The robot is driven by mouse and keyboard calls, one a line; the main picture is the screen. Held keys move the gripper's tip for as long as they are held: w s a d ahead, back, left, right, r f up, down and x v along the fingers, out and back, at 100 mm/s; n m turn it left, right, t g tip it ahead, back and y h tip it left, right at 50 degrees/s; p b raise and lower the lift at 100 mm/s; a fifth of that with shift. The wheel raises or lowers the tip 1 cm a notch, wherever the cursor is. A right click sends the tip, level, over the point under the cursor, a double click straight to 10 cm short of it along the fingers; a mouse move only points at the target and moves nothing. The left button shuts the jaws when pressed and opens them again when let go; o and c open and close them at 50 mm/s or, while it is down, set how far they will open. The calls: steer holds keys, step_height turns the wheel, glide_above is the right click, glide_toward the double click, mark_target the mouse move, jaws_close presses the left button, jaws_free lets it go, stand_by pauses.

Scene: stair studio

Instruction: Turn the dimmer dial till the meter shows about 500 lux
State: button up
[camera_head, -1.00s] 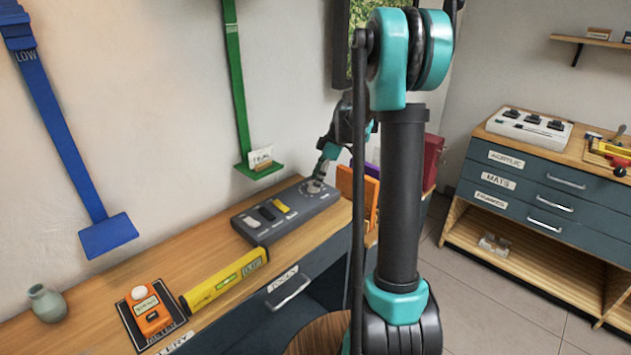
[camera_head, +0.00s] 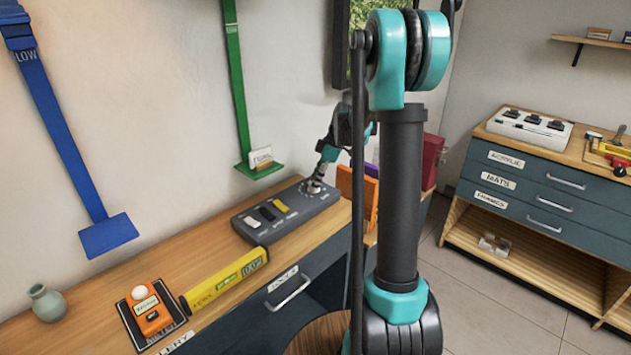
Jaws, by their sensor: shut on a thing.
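The grey control box (camera_head: 272,222) stands on the wooden counter against the wall, with a black, a white and a yellow switch on top. My gripper (camera_head: 314,187) points down onto the dial at the box's right end and is shut on it. The fingers cover most of the dial, so its setting is hidden. The orange meter (camera_head: 151,312) with a white dome lies on a dark mat at the counter's left front. Its display is too small to read.
A yellow level-like bar (camera_head: 226,282) lies between meter and box. A small grey-green vase (camera_head: 46,303) stands at the far left. Orange and purple upright items (camera_head: 357,197) stand close right of the box.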

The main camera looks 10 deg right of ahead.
steer(key=shift+m, duration=0.3)
steer(key=m+t, duration=0.1)
steer(key=m, duration=0.1)
steer(key=m+t+h, duration=0.1)
steer(key=m, duration=0.2)
steer(key=shift+s+a+m, duration=0.1)
steer(key=shift+s+m, duration=0.05)
steer(key=shift+m, duration=0.15)
steer(key=m+h, duration=0.1)
steer(key=m, duration=0.1)
steer(key=m+t, duration=0.1)
steer(key=m, duration=0.2)
steer(key=shift+s+a+h, duration=0.1)
steer(key=shift+a+h, duration=0.05)
steer(key=shift+h, duration=0.25)
steer(key=m+h, duration=0.1)
steer(key=m, duration=0.2)
steer(key=m+h, duration=0.1)
steer(key=m, duration=0.2)
steer(key=shift+a+m+t, duration=0.15)
steer(key=shift+m+t, duration=0.15)
steer(key=shift+t, duration=0.1)
steer(key=m+h, duration=0.1)
steer(key=m, duration=0.1)
steer(key=m+h, duration=0.1)
steer(key=m, duration=0.2)
steer(key=shift+a+m+g+h, duration=0.1)
steer(key=shift+m+g+h, duration=0.2)
steer(key=shift+g, duration=0.1)
